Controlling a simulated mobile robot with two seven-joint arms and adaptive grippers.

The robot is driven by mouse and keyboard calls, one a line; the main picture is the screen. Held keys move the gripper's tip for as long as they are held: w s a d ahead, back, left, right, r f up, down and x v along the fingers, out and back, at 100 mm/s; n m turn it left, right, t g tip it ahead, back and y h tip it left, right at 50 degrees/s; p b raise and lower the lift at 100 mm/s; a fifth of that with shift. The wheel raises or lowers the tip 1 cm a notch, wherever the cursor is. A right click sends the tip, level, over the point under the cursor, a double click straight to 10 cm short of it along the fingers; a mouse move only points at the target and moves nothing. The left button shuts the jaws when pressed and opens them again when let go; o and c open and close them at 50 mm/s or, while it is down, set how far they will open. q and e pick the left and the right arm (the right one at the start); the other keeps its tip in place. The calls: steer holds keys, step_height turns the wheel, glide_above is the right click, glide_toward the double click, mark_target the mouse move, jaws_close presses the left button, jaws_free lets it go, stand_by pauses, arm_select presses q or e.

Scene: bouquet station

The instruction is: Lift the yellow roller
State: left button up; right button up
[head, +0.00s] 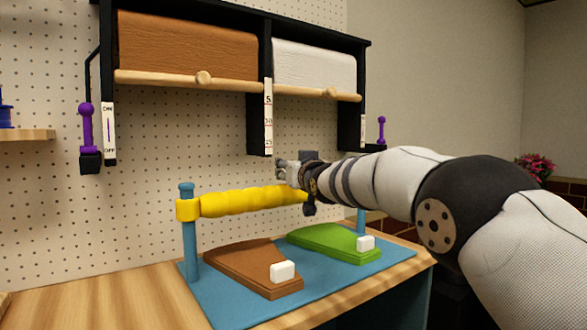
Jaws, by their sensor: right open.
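The yellow roller (243,201) spans between two blue posts above a blue base. Its left end meets the left post (189,235). My right arm comes in from the right, and my right gripper (290,175) is at the right part of the roller, overlapping it in the picture. The gripper is open; whether it touches the roller cannot be told. The roller's right end is hidden behind the gripper. My left gripper is not in view.
A brown pedal (240,262) and a green pedal (325,238) sit on the blue base (225,302) below the roller. Above hangs a black rack (268,70) with brown and white rolls. A purple lever (87,128) is at left. The wooden table (90,300) is clear at front left.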

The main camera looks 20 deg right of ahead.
steer(key=s, duration=0.7)
steer(key=shift+s, duration=0.25)
